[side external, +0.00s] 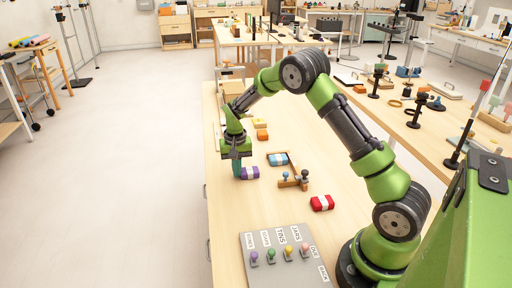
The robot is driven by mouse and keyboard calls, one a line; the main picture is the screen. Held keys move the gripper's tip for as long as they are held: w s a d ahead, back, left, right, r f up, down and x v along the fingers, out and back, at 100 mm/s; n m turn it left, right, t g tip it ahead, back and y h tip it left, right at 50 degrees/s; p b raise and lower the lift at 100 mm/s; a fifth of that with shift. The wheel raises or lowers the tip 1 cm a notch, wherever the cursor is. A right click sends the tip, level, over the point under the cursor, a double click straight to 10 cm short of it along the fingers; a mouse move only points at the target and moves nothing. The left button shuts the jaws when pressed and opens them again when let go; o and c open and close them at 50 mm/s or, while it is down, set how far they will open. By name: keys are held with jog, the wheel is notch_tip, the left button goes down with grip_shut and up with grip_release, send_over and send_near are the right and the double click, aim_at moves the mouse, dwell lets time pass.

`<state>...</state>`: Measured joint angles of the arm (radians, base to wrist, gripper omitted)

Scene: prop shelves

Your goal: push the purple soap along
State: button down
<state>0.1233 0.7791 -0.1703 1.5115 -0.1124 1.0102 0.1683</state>
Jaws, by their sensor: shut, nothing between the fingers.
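The purple soap (251,173), a small block with a pale band, lies on the wooden table near its left edge. My gripper (238,174) points down just left of the soap, its fingertips low at table height. It is shut with nothing in it. The fingers look very close to the soap's left end; I cannot tell whether they touch it.
A blue block (277,159) lies by a wooden bracket (291,181) with dark knobs, right of the soap. A red block (321,203), orange block (262,135) and yellow block (259,123) lie around. A grey labelled board (262,275) with coloured pegs is in front.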

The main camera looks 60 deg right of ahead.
aim_at(266, 173)
jog(key=shift+s+d, duration=3.8)
jog(key=shift+d, duration=0.2)
jog(key=shift+w+a, duration=0.1)
jog(key=shift+w+a, duration=0.35)
notch_tip(266, 173, up, 7)
jog(key=s+a+r+n+t+y, duration=0.1)
jog(key=s+a+r+n+t, duration=0.1)
jog(key=s+a+r, duration=0.6)
jog(key=s+a+r+n+t+y, duration=0.1)
jog(key=s+a+r+n+t, duration=0.2)
jog(key=a, duration=1.1)
jog(key=s+r+t, duration=0.2)
jog(key=s+r, duration=0.3)
jog(key=s, duration=0.1)
jog(key=shift+s+r, duration=0.15)
jog(key=shift+r, duration=0.25)
